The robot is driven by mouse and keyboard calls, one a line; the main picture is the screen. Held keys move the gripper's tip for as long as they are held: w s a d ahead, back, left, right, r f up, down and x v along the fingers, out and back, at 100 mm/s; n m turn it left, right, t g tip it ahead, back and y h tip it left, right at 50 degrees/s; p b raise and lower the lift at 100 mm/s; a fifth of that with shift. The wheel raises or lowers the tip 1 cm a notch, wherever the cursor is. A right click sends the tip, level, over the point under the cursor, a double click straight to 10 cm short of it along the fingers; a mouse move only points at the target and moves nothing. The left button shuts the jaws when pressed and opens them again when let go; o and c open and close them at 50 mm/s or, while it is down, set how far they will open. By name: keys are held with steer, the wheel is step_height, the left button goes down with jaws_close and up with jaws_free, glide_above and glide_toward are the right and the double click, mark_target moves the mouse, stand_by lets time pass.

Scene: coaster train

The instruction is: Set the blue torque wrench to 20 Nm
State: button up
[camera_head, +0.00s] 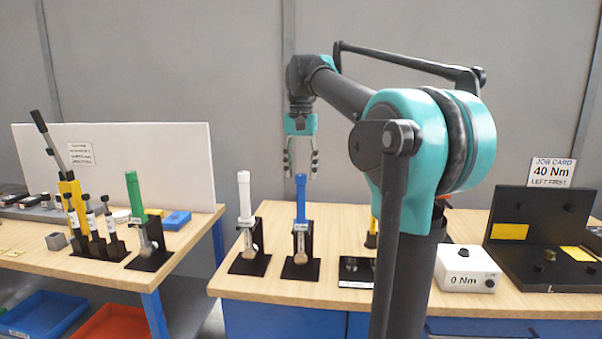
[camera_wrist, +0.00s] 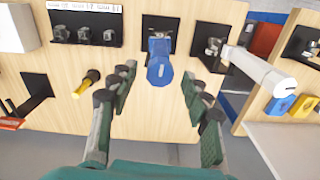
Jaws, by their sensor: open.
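The blue torque wrench (camera_head: 301,205) stands upright in a black holder (camera_head: 301,268) on the near wooden bench, between the white wrench and my arm. My gripper (camera_head: 301,160) is open above the top of the blue wrench, its fingers pointing down. In the wrist view the blue wrench (camera_wrist: 160,66) is seen from above, beyond and between the spread fingertips of my gripper (camera_wrist: 157,88); nothing is held. The scale on the blue wrench is too small to read.
A white wrench (camera_head: 245,200) stands just left of the blue one. A green wrench (camera_head: 136,200) stands on the left bench. A white box reading 0 Nm (camera_head: 469,268) and a job card reading 40 Nm (camera_head: 552,172) are at right. A yellow-handled tool (camera_wrist: 87,84) stands nearby.

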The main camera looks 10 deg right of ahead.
mark_target(301, 175)
steer(key=shift+f, duration=0.5)
jaws_close()
steer(key=shift+n, duration=1.3)
jaws_free()
steer(key=shift+r, duration=0.1)
step_height(301, 175, up, 12)
